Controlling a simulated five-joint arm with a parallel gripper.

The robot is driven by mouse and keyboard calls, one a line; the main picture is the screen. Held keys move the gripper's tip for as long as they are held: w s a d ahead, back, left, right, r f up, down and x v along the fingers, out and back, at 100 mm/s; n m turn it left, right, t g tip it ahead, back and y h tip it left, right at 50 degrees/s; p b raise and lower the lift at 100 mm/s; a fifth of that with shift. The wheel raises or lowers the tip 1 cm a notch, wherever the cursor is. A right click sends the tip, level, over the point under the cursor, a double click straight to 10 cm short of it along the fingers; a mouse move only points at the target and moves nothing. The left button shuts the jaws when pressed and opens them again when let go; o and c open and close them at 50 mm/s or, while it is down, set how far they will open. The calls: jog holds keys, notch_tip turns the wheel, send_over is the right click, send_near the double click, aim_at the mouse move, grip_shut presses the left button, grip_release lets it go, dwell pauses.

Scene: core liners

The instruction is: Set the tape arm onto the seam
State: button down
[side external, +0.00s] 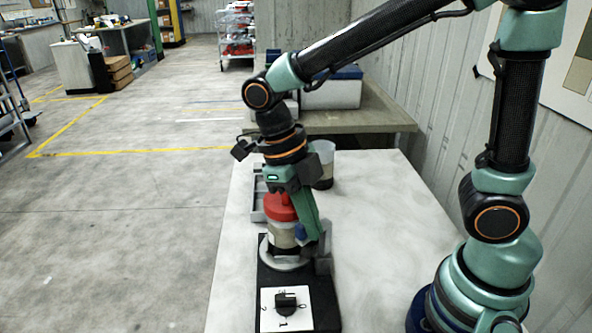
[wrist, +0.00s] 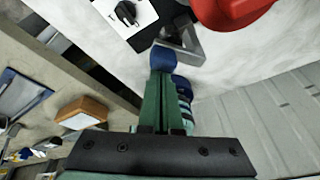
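A clear cylinder with a red cap (side external: 281,207) stands upright on a pale round disc (side external: 285,258) on a black board (side external: 268,283). The cap also shows in the wrist view (wrist: 228,8). A grey angled bracket (side external: 323,258), perhaps the tape arm, stands right of the cylinder and shows in the wrist view (wrist: 187,46). My gripper (side external: 301,232) points down between cylinder and bracket. Its blue tips (wrist: 163,58) look together, close against the bracket's end; whether they touch it is unclear. I cannot make out the seam.
A dark knob (side external: 287,301) on a white numbered card sits at the board's near end. A grey tray (side external: 258,205) lies behind the cylinder, and a clear cup (side external: 323,163) stands farther back. The white tabletop (side external: 385,215) is clear to the right.

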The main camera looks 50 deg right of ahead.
jog(key=shift+w, duration=0.75)
jog(key=shift+w+d, duration=0.2)
jog(key=shift+w, duration=0.65)
jog(key=shift+w, duration=0.3)
jog(key=shift+s, duration=0.1)
jog(key=s+a, duration=0.3)
notch_tip(320, 180, up, 9)
jog(key=w+d, duration=0.2)
jog(key=shift+w+d+r, duration=0.15)
jog(key=shift+d+r, duration=0.05)
jog(key=shift+d, duration=0.2)
